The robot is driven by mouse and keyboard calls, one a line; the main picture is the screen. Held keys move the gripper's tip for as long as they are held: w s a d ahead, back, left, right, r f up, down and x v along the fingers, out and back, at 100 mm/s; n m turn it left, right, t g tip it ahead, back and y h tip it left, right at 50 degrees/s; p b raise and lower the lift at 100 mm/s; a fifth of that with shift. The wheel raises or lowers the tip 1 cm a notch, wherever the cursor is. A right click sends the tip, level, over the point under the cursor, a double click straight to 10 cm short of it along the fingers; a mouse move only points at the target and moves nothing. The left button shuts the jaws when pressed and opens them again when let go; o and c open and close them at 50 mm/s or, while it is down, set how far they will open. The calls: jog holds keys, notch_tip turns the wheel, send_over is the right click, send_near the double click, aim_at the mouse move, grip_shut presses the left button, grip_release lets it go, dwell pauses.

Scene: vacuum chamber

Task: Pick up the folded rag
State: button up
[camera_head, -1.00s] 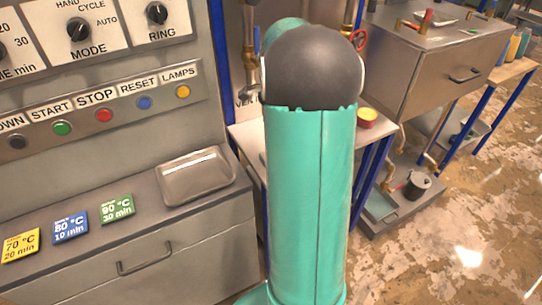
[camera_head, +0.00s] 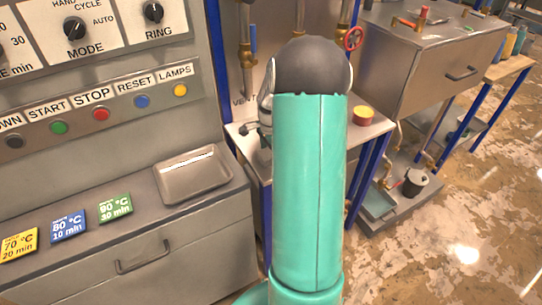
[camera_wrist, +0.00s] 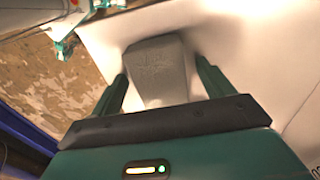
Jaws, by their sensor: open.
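A grey, folded-looking block, which I take to be the folded rag (camera_wrist: 158,68), lies on a pale surface (camera_wrist: 225,35) in the wrist view. My gripper (camera_wrist: 160,82) is open, with one green finger on each side of the grey block. Gaps seem to show beside the block, but I cannot tell whether either finger touches it. The block's near end is hidden behind the dark gripper body. In the head view my arm covers the middle of the picture and the rag cannot be seen.
A metal tray (camera_head: 192,176) sits on the console ledge at left. A yellow-topped red tin (camera_head: 362,115) stands on the bench right of my arm. Pipes and a red valve wheel (camera_head: 354,38) rise behind it. A metal cabinet (camera_head: 425,65) stands at right, with open floor beyond.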

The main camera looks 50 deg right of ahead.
jog(key=c, duration=1.1)
jog(key=shift+o, duration=0.2)
jog(key=shift+r, duration=0.15)
jog(key=shift+r, duration=0.55)
jog(key=s+a+r, duration=0.6)
jog(key=s+r, duration=0.5)
jog(key=s, duration=0.1)
jog(key=shift+s+a+r, duration=0.2)
jog(key=shift+s+r, duration=0.05)
jog(key=shift+r, duration=0.05)
